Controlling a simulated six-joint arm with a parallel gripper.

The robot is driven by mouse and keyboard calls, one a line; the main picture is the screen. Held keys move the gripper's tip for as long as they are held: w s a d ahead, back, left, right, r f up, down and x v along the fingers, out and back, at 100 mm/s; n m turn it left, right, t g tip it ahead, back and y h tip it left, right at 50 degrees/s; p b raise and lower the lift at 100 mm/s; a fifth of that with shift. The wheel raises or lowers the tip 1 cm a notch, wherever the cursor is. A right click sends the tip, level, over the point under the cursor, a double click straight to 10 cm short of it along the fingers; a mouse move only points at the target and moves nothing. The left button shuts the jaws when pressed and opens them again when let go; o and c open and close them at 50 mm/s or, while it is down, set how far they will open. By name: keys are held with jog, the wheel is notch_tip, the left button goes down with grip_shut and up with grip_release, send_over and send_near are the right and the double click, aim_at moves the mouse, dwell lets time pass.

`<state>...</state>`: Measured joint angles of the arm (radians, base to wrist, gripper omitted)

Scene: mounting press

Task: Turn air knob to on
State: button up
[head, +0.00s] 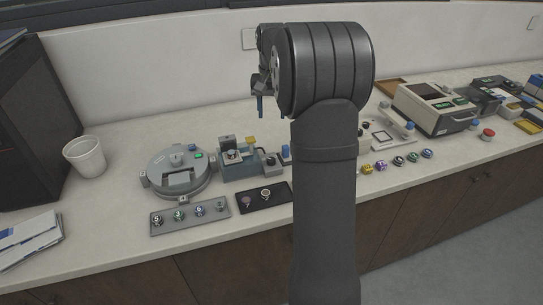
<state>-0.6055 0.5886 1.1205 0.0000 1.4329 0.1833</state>
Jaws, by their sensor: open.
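My gripper (260,106) hangs above the back of the counter, left of my arm, small in the head view with its fingers pointing down. It appears empty and touches nothing that I can see. I cannot pick out the air knob for certain. The mounting press is not clearly identifiable either, and my arm hides the middle of the counter. A grey-blue device (240,168) with small parts on top stands below and left of the gripper.
A round grey machine (176,174) with a green display stands at the left, near a white cup (86,157). A grey tray (190,216) with several round samples and a black tray (263,195) lie in front. A boxy instrument (435,107) and red button (488,134) are at the right.

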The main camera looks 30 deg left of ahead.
jog(key=n, duration=1.8)
send_near(271, 159)
notch_tip(271, 159, down, 8)
jog(key=shift+s+f, duration=0.1)
jog(key=shift+f, duration=0.15)
jog(key=c, duration=1)
